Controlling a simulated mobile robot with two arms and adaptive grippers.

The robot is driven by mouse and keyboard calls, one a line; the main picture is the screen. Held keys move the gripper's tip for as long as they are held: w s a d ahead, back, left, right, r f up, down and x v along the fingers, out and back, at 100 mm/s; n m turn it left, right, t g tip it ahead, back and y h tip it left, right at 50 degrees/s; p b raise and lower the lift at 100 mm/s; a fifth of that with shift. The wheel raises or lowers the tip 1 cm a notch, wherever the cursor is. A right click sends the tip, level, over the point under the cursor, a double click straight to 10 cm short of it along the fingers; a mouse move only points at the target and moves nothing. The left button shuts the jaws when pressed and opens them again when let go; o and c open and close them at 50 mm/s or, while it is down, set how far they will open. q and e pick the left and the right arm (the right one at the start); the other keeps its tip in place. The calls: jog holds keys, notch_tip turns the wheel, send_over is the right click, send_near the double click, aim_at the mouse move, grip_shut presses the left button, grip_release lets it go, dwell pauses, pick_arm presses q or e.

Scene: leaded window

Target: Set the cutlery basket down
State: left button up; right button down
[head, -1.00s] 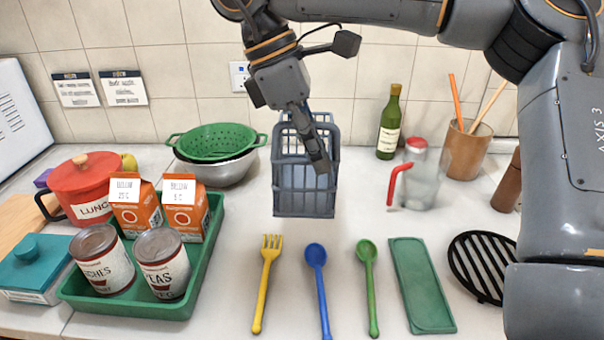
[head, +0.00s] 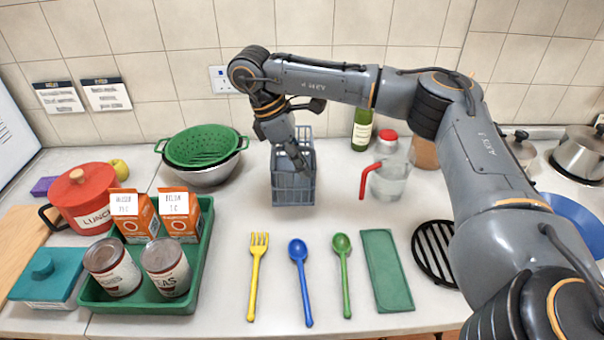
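The grey-blue cutlery basket (head: 294,188) stands upright at the back middle of the counter, a slatted open-topped box with a taller back. My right gripper (head: 302,163) reaches down into its top from behind, and seems shut on the basket; the fingertips are small and partly merge with the slats. The basket's bottom is at or very close to the counter; I cannot tell whether it touches. No cutlery can be made out inside. My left gripper is out of view.
A yellow fork (head: 255,278), blue spoon (head: 301,283), green spoon (head: 344,275) and green mat (head: 386,270) lie in front. A green colander (head: 203,146) in a metal bowl is left; a red-handled jug (head: 392,182) is right. A green tray (head: 140,299) holds cans and cartons.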

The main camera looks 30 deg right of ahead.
jog(key=shift+w+d+f, duration=0.25)
jog(key=shift+w+f, duration=0.1)
jog(key=shift+f, duration=0.2)
jog(key=shift+w+d+f, duration=0.2)
jog(key=shift+w+f, duration=0.1)
jog(key=shift+f, duration=0.2)
jog(key=shift+d+f, duration=0.1)
jog(key=shift+f, duration=1.45)
jog(key=c, duration=1.5)
grip_release()
jog(key=v, duration=1.2)
jog(key=shift+p, duration=0.3)
